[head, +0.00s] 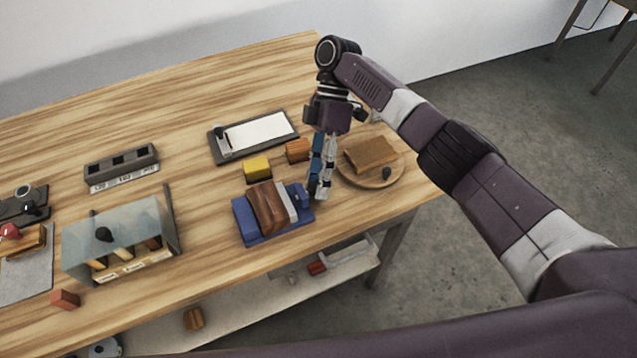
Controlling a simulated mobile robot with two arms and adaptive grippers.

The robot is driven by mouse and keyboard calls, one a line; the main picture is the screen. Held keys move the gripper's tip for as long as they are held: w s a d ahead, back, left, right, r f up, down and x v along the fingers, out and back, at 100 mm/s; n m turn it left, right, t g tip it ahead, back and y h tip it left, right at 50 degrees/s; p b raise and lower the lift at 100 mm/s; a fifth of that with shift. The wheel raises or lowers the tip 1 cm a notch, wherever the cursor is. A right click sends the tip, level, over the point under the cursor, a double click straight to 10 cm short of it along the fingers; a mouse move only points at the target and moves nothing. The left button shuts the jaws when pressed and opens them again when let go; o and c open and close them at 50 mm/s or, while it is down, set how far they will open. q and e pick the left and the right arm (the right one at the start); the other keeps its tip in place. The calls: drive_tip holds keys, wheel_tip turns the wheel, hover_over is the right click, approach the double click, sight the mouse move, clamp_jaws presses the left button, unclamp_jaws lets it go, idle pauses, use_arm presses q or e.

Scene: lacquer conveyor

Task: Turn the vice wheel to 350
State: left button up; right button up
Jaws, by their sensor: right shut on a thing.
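The blue vice (243,222) sits near the front edge of the table, right of the middle. A brown wooden block is clamped in it beside a light grey jaw. My right gripper (318,192) reaches down at the vice's right end, with its fingers pointing to the table. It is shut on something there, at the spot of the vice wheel. The fingers hide the wheel, so I cannot read its angle or any scale. My left gripper is not in view.
A round wooden plate (356,181) with a brown block (371,154) stands close right of my gripper. A yellow block (257,169) and an orange-brown block (298,150) lie behind the vice. A clear-fronted box (120,238) stands left. Bare table lies between box and vice.

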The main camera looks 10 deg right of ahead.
idle(0.4)
drive_tip(key=o, duration=1.2)
drive_tip(key=shift+c, duration=0.2)
drive_tip(key=shift+w, duration=0.1)
drive_tip(key=v, duration=0.7)
drive_tip(key=shift+r, duration=0.15)
drive_tip(key=shift+d, duration=0.1)
